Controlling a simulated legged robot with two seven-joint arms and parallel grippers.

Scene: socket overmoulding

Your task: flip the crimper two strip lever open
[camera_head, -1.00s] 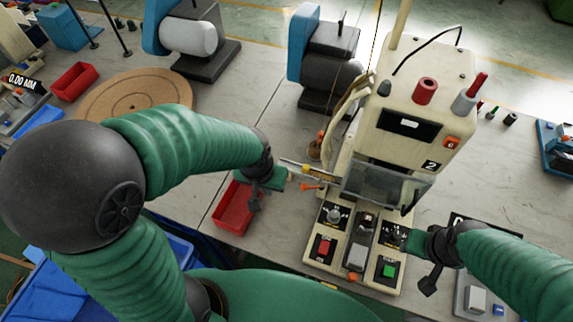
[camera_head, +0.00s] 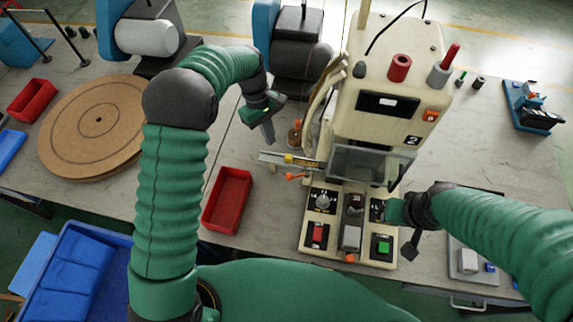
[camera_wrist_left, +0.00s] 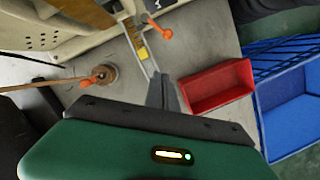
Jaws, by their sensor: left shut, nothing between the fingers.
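Crimper two (camera_head: 385,105) is the cream machine marked 2, with a clear guard over its front. A metal strip guide (camera_head: 275,157) with a yellow block sticks out from its left side. An orange-tipped lever (camera_head: 295,176) hangs at the guide's near side; it also shows in the wrist view (camera_wrist_left: 160,31). My left gripper (camera_head: 269,136) is shut and empty, apart from and beyond the guide; its narrow fingers (camera_wrist_left: 163,92) show in the wrist view. My right gripper (camera_head: 394,211) is at the right of the crimper's control panel; its fingers are not clear.
An orange-topped round post (camera_head: 296,135) stands close right of my left gripper. A red bin (camera_head: 228,200) is nearer, left of the crimper. A brown round disc (camera_head: 95,125) lies at the left. Bare table shows between disc and guide.

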